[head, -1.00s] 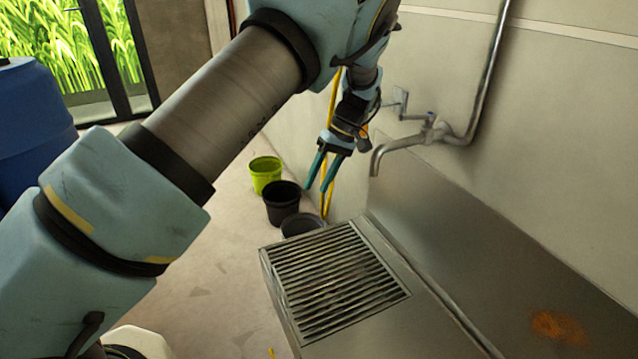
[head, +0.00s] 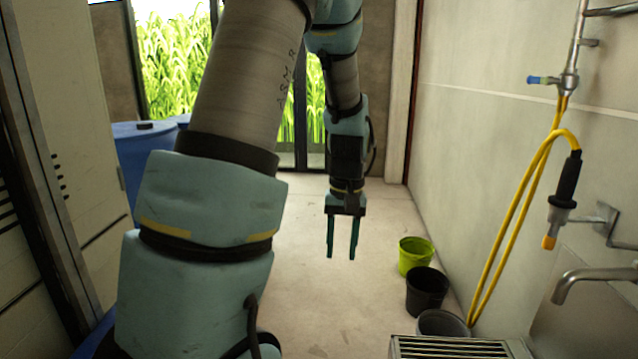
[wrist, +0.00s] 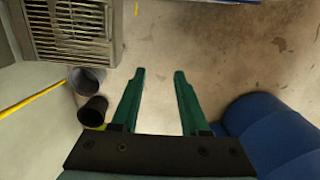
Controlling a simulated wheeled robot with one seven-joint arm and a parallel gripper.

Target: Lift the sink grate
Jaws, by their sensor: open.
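The sink grate (head: 450,348) is a slatted metal grate at the near end of the sink, cut off by the bottom edge of the head view. In the wrist view the grate (wrist: 68,28) shows at the upper left, lying flat in its frame. My gripper (head: 343,255) hangs with its fingers pointing down over the open floor, left of the sink and apart from the grate. In the wrist view its two green fingers (wrist: 160,75) are spread with only floor between them.
Lime (head: 416,256), black (head: 427,291) and grey (head: 442,323) buckets stand on the floor beside the wall. A yellow hose (head: 508,220) with a sprayer and a metal faucet (head: 590,279) are at the right. Blue barrels (head: 145,160) stand at the left. The middle floor is clear.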

